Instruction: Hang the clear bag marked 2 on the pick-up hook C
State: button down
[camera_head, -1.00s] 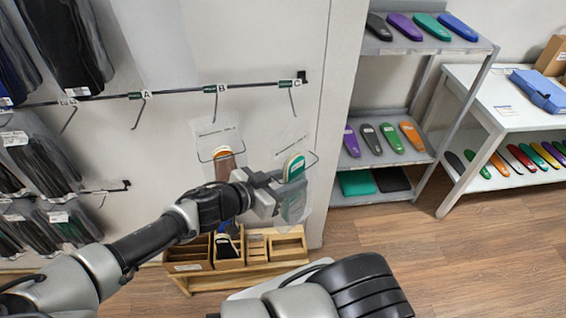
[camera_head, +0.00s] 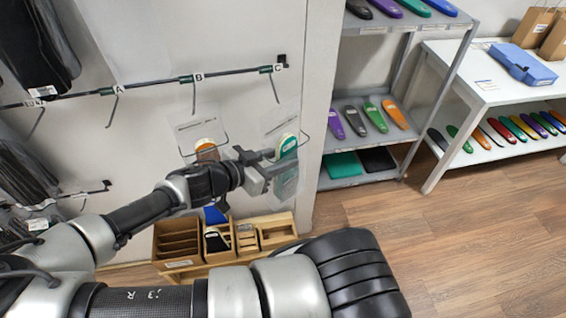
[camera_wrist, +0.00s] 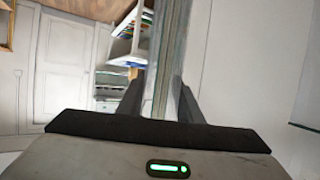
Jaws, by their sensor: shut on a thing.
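A clear bag (camera_head: 286,178) with a green insole inside is at my gripper (camera_head: 268,168), to the right of the fingers. My gripper is shut on this bag, which hangs upright in front of the white wall. In the wrist view the bag (camera_wrist: 167,60) shows edge-on between the two dark fingers. The marking on it is too small to read. Pick-up hook C (camera_head: 275,88) is on the rail above the bag, under the label C. It looks empty, and the bag's top is below it in the picture. Whether the bag touches the wall is unclear.
Hooks A (camera_head: 112,106) and B (camera_head: 194,96) look empty. Another clear bag (camera_head: 198,130) with an orange-brown insole hangs below hook B, beside a wire loop. A wooden organiser (camera_head: 180,246) stands below. A grey shelf (camera_head: 348,181) with insoles stands to the right.

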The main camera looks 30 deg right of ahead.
jog(key=w+d+f+b, duration=0.1)
jog(key=w+b, duration=0.1)
jog(key=w, duration=0.3)
jog(key=shift+w+d+f, duration=0.15)
jog(key=shift+w+d, duration=0.15)
jog(key=shift+w, duration=0.1)
dwell(0.5)
dwell(0.4)
